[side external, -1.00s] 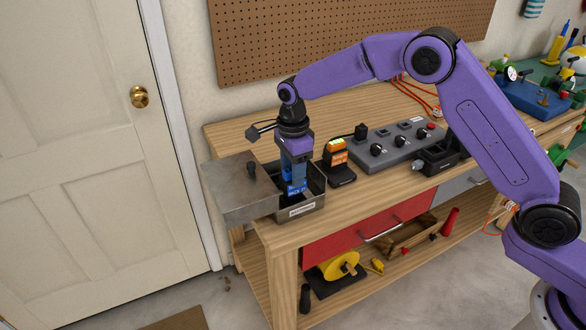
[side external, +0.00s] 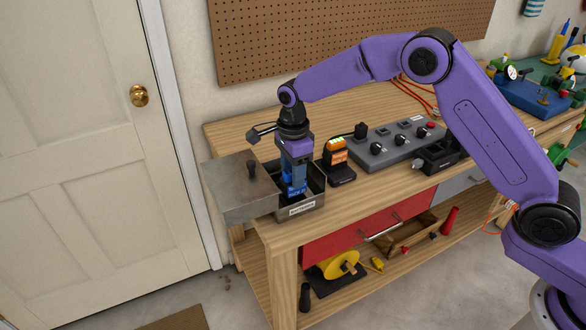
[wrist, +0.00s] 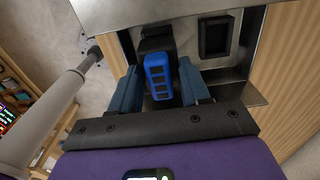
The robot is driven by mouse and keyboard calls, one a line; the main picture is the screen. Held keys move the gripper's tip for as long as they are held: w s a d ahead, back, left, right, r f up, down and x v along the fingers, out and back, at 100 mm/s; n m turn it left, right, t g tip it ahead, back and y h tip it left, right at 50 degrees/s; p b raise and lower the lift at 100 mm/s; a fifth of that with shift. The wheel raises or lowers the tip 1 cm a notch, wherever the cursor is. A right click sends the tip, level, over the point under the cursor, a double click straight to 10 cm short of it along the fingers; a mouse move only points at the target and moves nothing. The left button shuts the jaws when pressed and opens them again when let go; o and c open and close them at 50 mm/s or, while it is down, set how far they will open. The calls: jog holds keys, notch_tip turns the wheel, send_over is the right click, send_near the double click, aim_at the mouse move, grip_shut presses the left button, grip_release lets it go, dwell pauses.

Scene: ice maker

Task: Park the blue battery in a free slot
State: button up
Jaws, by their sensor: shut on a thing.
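My gripper (side external: 293,182) points down into the open metal box (side external: 301,209) at the left end of the workbench. It is shut on the blue battery (wrist: 158,80), which shows between the two blue-grey fingers in the wrist view. In the side external view the battery (side external: 296,192) is partly hidden by the fingers and the box's front wall. A dark rectangular slot (wrist: 215,37) to the right of the battery looks empty. Another black piece (wrist: 156,40) shows just beyond the battery. Whether the battery is seated or hanging cannot be told.
The metal lid (side external: 230,190) with a black knob lies to the left of the box opening. A black stand (side external: 340,176) holding an orange battery (side external: 335,150) is close on the right. A grey control panel (side external: 395,145) stands farther right. A pegboard is behind.

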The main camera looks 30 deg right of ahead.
jog(key=shift+f, duration=0.8)
jog(key=o, duration=1.3)
jog(key=shift+o, duration=0.2)
notch_tip(320, 180, up, 18)
jog(key=shift+f, duration=0.25)
